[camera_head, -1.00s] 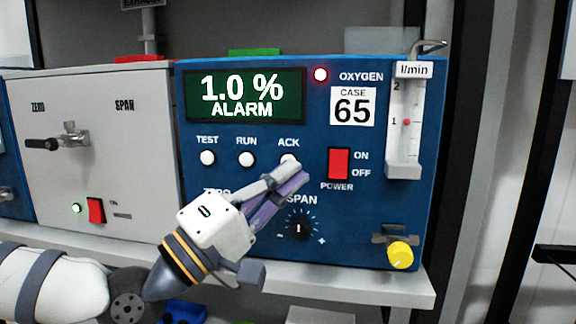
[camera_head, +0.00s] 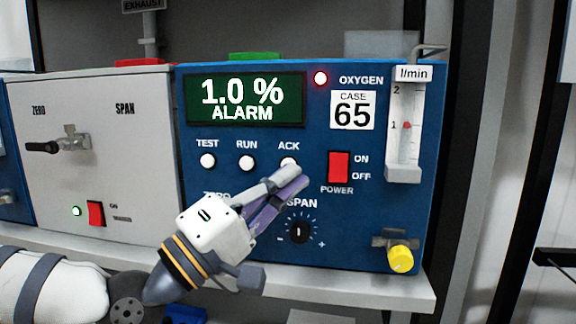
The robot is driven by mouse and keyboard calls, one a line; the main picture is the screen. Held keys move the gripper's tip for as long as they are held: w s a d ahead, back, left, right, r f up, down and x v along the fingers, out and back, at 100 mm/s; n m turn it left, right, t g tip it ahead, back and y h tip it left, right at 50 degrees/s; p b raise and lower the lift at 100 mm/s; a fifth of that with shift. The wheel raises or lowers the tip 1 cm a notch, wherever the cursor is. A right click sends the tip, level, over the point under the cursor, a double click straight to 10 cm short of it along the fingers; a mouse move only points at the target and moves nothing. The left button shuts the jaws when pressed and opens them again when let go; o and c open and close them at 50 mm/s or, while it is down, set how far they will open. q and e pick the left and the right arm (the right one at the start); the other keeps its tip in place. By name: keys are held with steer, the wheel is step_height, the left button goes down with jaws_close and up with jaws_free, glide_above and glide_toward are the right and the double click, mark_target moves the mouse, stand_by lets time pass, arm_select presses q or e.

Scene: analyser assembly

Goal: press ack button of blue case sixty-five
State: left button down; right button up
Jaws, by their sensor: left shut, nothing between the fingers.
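The blue case (camera_head: 350,240) marked 65 stands on a shelf. Its green display (camera_head: 245,98) reads 1.0 % ALARM, and a red lamp (camera_head: 321,78) is lit beside it. The white ACK button (camera_head: 288,162) is in the row with the TEST button (camera_head: 208,161) and RUN button (camera_head: 247,162). My left gripper (camera_head: 291,176) is shut and empty. Its tips are at the lower edge of the ACK button and cover part of it. I cannot tell whether they touch it. My right gripper is not in view.
The red power switch (camera_head: 339,166) is just right of my fingertips. The span knob (camera_head: 299,230) is below them. A flow tube (camera_head: 404,125) and a yellow knob (camera_head: 400,257) are at the right. A grey case (camera_head: 90,170) stands close on the left.

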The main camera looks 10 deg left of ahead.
arm_select(q)
steer(key=shift+w, duration=0.15)
steer(key=shift+w, duration=0.3)
steer(key=shift+w+b, duration=0.4)
stand_by(0.7)
steer(key=shift+s, duration=0.1)
steer(key=shift+s+p, duration=0.45)
steer(key=shift+s, duration=0.3)
steer(key=shift+s+a+p, duration=0.2)
steer(key=shift+s+p, duration=0.8)
steer(key=shift+s, duration=1.5)
